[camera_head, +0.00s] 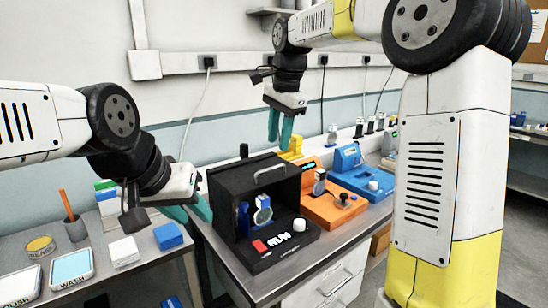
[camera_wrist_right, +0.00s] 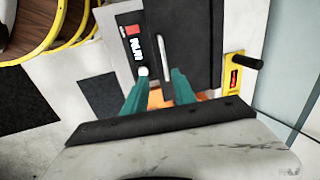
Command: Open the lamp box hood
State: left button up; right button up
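The lamp box (camera_head: 228,188) is a black box on the bench in the middle of the head view. Its hood carries a pale bar handle (camera_head: 270,170) on top; the handle also shows in the right wrist view (camera_wrist_right: 163,50). A red button (camera_head: 260,246) and a white knob (camera_head: 299,225) sit on its front base. Blue parts and a round lens show inside the front. My right gripper (camera_head: 280,126) points down above and behind the box, open and empty; its fingers (camera_wrist_right: 155,88) are apart from the handle. My left gripper (camera_head: 189,212) is open beside the box's left side.
An orange module (camera_head: 330,208) and a blue module (camera_head: 365,182) stand right of the box. A yellow item (camera_head: 291,148) is behind it. On the left bench are trays (camera_head: 72,268), a blue block (camera_head: 168,236) and a pen cup (camera_head: 75,229).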

aim_at(273, 169)
jog(key=x, duration=0.5)
jog(key=w+x, duration=0.1)
jog(key=x, duration=0.2)
jog(key=shift+a, duration=0.2)
grip_shut()
dwell(1.3)
